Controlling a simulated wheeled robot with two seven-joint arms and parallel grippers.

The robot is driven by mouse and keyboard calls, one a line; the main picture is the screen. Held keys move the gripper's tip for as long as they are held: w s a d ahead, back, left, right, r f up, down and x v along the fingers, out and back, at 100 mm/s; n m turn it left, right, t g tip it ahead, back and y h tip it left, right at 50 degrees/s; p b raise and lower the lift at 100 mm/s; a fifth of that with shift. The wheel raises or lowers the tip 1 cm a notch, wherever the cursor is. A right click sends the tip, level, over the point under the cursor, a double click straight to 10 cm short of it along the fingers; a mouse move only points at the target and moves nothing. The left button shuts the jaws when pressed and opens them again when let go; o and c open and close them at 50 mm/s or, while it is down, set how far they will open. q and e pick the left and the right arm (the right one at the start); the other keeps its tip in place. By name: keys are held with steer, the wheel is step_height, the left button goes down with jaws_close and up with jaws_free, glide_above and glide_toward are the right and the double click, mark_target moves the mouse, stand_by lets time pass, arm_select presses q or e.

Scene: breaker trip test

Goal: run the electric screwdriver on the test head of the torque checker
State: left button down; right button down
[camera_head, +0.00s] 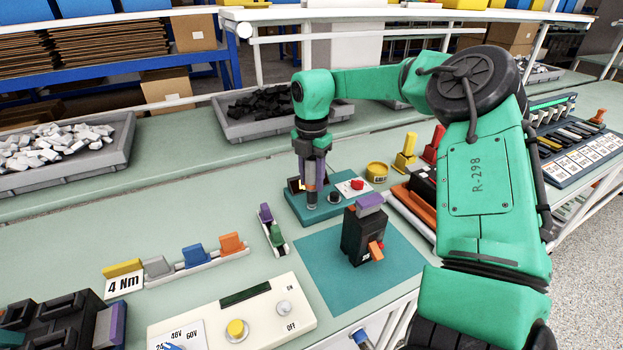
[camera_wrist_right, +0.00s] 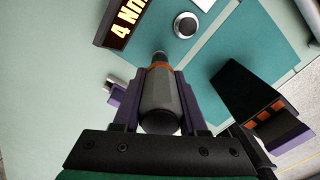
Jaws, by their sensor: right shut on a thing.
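My right gripper (camera_head: 312,176) is shut on the grey electric screwdriver (camera_wrist_right: 160,92), which has an orange band and sits upright between the purple fingers. In the head view it points down over the teal base of the torque checker (camera_head: 298,206). The wrist view shows the checker's lit "4 Nm" display (camera_wrist_right: 122,22) and a round dark fitting with a pale rim (camera_wrist_right: 186,25) just beyond the screwdriver's tip. I cannot tell whether the tip touches anything. My left gripper is not in view.
A black breaker (camera_head: 362,240) with an orange lever stands on a teal mat (camera_head: 320,280) to the right. A cream control box (camera_head: 270,315) is in front. Coloured blocks (camera_head: 193,256) stand at the left. Trays line the back; bare table lies left of the checker.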

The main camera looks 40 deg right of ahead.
mark_target(311, 158)
steer(key=shift+r+p, duration=1.6)
steer(key=shift+r, duration=1)
steer(key=shift+a+f, duration=0.1)
